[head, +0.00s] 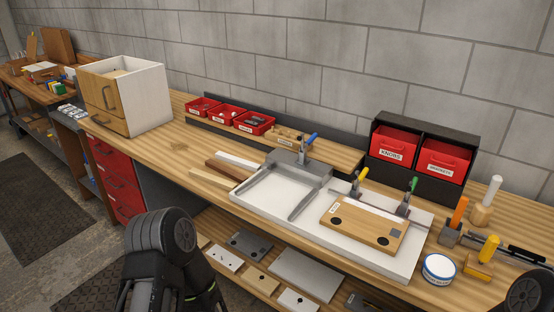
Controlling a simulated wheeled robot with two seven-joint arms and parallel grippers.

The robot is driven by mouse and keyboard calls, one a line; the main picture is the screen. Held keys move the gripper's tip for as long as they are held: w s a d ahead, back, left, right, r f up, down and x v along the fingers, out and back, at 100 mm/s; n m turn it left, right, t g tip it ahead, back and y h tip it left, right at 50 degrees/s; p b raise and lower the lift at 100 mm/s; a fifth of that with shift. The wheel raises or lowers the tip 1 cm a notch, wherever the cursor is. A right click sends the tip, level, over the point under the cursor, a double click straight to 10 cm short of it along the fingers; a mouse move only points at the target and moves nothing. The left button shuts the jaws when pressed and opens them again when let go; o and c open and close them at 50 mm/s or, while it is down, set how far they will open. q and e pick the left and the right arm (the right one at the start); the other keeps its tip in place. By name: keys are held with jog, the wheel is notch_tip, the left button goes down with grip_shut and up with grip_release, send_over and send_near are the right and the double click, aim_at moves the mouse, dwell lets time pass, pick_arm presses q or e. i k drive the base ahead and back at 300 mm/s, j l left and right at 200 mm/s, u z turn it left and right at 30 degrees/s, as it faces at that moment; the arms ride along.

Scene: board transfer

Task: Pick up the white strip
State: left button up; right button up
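A white strip (238,160) lies on the wooden workbench, left of the white fixture base, with its right end near the clamp. A dark brown strip (227,169) and a pale wood strip (213,179) lie beside it, nearer to me. Black links of my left arm show at the lower left, in front of the bench and apart from the strips. A small part of my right arm shows at the lower right corner. Neither gripper's fingers are in the picture.
The white fixture base (262,200) carries clamps and a wooden board (350,232). Red bins (253,123) stand behind the strips. A cabinet box (153,98) stands at the left end. The bench top between box and strips is clear. Panels (307,274) lie on the lower shelf.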

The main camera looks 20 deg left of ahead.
aim_at(247, 164)
jog(key=i+j+z, duration=0.1)
jog(key=j+z, duration=0.35)
jog(key=j, duration=0.25)
jog(key=j+z, duration=0.45)
jog(key=j, duration=0.8)
jog(key=k+j+z, duration=0.1)
jog(key=j, duration=0.5)
jog(key=k+j, duration=0.1)
jog(key=j, duration=0.45)
jog(key=j+z, duration=0.1)
jog(key=j, duration=0.45)
jog(key=k+j, duration=0.15)
jog(key=j, duration=0.4)
jog(key=z, duration=0.05)
